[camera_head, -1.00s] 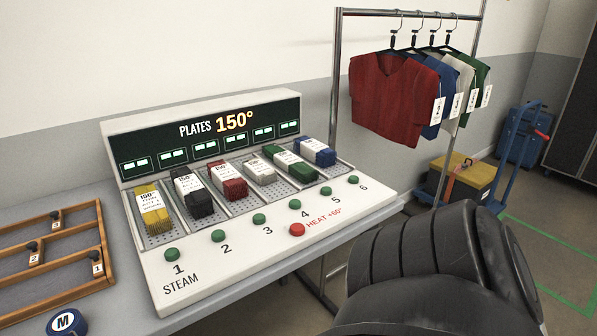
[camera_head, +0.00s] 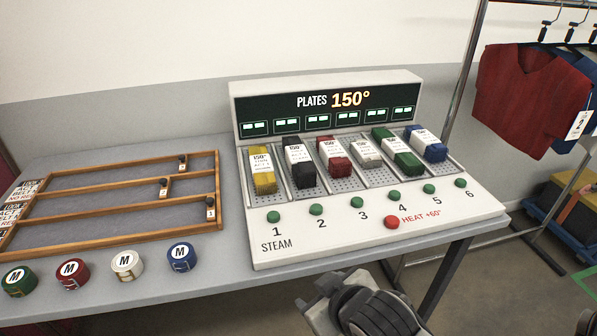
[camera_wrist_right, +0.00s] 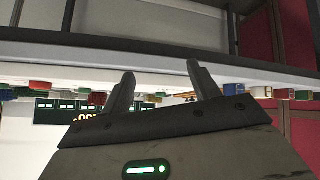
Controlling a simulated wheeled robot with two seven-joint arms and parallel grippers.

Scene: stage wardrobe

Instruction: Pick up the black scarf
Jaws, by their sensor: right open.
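The black scarf (camera_head: 301,174) is a folded dark bundle with a white paper band. It lies on the second plate of the steam machine (camera_head: 356,221), between the yellow scarf (camera_head: 263,183) and the red scarf (camera_head: 336,174). My right arm shows at the bottom of the head view, in front of the table and apart from the scarf. In the right wrist view my right gripper (camera_wrist_right: 162,82) is open, with nothing between its fingers. That view looks upside down, and I cannot pick out the black scarf there. My left gripper is not in view.
Grey-white, green and blue scarves fill the other plates. Green buttons and a red HEAT button (camera_head: 392,222) line the machine's front. A wooden rack (camera_head: 110,243) and several round tins marked M (camera_head: 128,265) stand at left. Shirts (camera_head: 520,95) hang at right.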

